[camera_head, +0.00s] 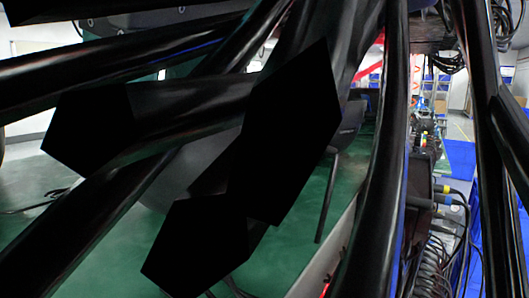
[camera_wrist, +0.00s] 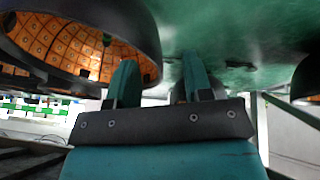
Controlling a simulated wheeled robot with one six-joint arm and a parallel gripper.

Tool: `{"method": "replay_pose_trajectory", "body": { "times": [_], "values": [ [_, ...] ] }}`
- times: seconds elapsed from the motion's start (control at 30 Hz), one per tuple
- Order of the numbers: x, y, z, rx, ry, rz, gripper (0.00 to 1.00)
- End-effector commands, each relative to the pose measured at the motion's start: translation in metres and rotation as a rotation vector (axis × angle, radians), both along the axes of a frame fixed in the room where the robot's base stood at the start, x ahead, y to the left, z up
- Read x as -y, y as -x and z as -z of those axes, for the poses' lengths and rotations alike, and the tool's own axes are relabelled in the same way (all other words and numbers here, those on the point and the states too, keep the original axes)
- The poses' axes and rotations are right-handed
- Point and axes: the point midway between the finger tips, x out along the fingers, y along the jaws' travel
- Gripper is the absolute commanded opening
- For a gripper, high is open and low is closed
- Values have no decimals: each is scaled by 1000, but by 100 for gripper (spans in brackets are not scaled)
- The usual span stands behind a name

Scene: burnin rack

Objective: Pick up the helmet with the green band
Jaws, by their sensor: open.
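In the wrist view my gripper (camera_wrist: 160,66) is open, with its two teal fingers apart and nothing seen between them. A dark rounded shell with an orange, grid-patterned inside (camera_wrist: 82,40), perhaps a helmet, fills the upper left, close to the left finger. I cannot tell if they touch. A similar dark shell with an orange inside (camera_wrist: 308,78) is cut off at the right edge. I see no green band on either shell. In the head view I cannot make out any helmet or my gripper.
A green surface (camera_wrist: 235,50) lies beyond the fingers. In the head view, thick black tubes (camera_head: 378,170) and flat black shapes block much of the view. Bundled cables (camera_head: 437,255) and a blue floor strip (camera_head: 487,235) are at right.

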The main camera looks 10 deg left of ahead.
Motion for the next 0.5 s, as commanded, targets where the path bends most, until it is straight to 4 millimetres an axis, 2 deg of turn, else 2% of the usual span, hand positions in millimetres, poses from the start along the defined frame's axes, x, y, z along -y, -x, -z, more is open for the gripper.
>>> {"method": "replay_pose_trajectory", "body": {
  "times": [0.1, 0.33, 0.4, 0.5],
  "values": [
    [-12, -10, -1, -1, 0, 2, 46],
    [-25, -22, 0, 0, 0, 5, 46],
    [-28, -23, 18, 0, 2, 4, 46],
    [-33, -28, 34, 0, 2, 4, 46]
  ]
}}
